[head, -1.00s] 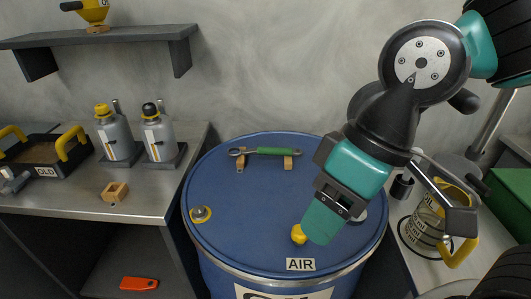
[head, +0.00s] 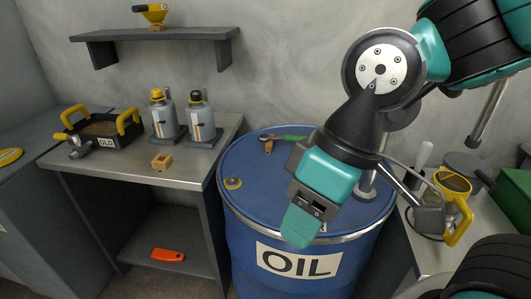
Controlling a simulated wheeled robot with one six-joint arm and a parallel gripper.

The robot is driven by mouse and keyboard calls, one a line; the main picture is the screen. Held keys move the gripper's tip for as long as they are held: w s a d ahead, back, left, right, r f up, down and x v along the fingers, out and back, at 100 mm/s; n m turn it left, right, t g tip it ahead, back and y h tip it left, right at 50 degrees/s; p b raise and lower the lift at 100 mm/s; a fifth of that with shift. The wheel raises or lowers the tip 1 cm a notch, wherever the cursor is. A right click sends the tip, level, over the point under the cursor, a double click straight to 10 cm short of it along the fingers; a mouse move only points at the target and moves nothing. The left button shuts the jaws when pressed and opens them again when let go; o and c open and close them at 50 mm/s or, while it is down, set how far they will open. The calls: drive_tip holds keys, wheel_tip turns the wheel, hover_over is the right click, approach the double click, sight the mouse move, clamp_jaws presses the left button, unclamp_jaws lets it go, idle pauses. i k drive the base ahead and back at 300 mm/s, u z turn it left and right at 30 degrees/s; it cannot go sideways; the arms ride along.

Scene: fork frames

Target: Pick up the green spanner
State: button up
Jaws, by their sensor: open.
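The green spanner (head: 291,136) lies near the far edge of the blue oil drum's lid (head: 250,160). Its ring end rests on a small wooden block (head: 269,147). Its right end is hidden behind my arm. My gripper (head: 299,230) is in front of the drum's near rim in the picture, nearer to me than the spanner and apart from it. It points down and is open and empty. One teal finger shows clearly; the other is hidden.
A metal bench (head: 190,170) at left holds a black tray (head: 125,140), two grey bottles (head: 200,112) and a wooden block (head: 161,162). A wall shelf (head: 160,34) is above. A yellow-handled jug (head: 455,190) stands right. An orange object (head: 168,255) lies low on the bench's shelf.

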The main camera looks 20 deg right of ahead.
sight(287, 137)
drive_tip(key=u, duration=0.8)
drive_tip(key=k, duration=1.05)
drive_tip(key=u, duration=0.75)
drive_tip(key=i, duration=0.95)
drive_tip(key=z, duration=0.6)
drive_tip(key=i, duration=0.8)
drive_tip(key=z, duration=1.45)
drive_tip(key=i, duration=0.5)
drive_tip(key=z, duration=0.5)
